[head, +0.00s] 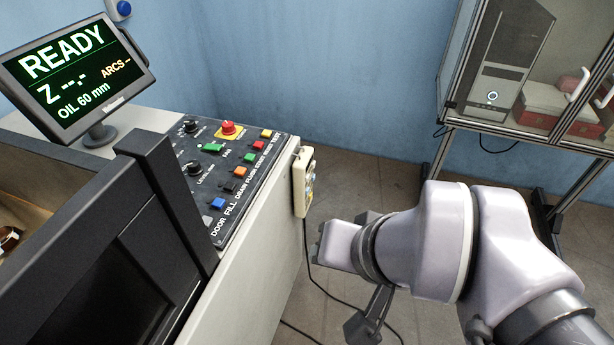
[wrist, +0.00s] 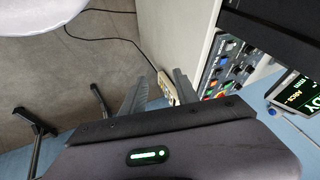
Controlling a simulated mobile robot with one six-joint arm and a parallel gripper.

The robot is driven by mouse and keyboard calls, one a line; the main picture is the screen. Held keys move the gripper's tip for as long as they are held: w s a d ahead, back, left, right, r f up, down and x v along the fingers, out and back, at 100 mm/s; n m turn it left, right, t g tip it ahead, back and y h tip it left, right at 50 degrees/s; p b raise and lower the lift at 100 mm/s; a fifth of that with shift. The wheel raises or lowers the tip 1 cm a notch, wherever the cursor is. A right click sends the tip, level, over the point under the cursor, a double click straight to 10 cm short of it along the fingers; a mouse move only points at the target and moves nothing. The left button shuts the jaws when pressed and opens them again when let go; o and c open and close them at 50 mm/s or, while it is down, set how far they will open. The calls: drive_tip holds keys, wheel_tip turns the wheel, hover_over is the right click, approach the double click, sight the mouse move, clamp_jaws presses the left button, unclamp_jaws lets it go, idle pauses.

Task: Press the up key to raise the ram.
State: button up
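A cream hand pendant (head: 300,188) hangs on the side of the machine, with small coloured keys on its right-facing side. I see those keys edge-on and cannot tell which is the up key. The pendant also shows in the wrist view (wrist: 167,86), between and beyond the fingers. My gripper (wrist: 160,88) has its two dark fingers apart with nothing between them. It is short of the pendant and not touching it. In the head view my wrist covers most of the gripper. The ram is not visible.
The machine's control panel (head: 226,165) has several coloured buttons and a red emergency stop (head: 228,128). A monitor (head: 77,68) reads READY, Z --.-, OIL 60 mm. A glass cabinet (head: 525,75) stands back right. A cable (head: 322,288) runs from the pendant to the floor.

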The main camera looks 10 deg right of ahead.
drive_tip(key=shift+s+r, duration=0.1)
drive_tip(key=shift+s, duration=0.65)
clamp_jaws()
drive_tip(key=shift+w, duration=0.1)
idle(1.0)
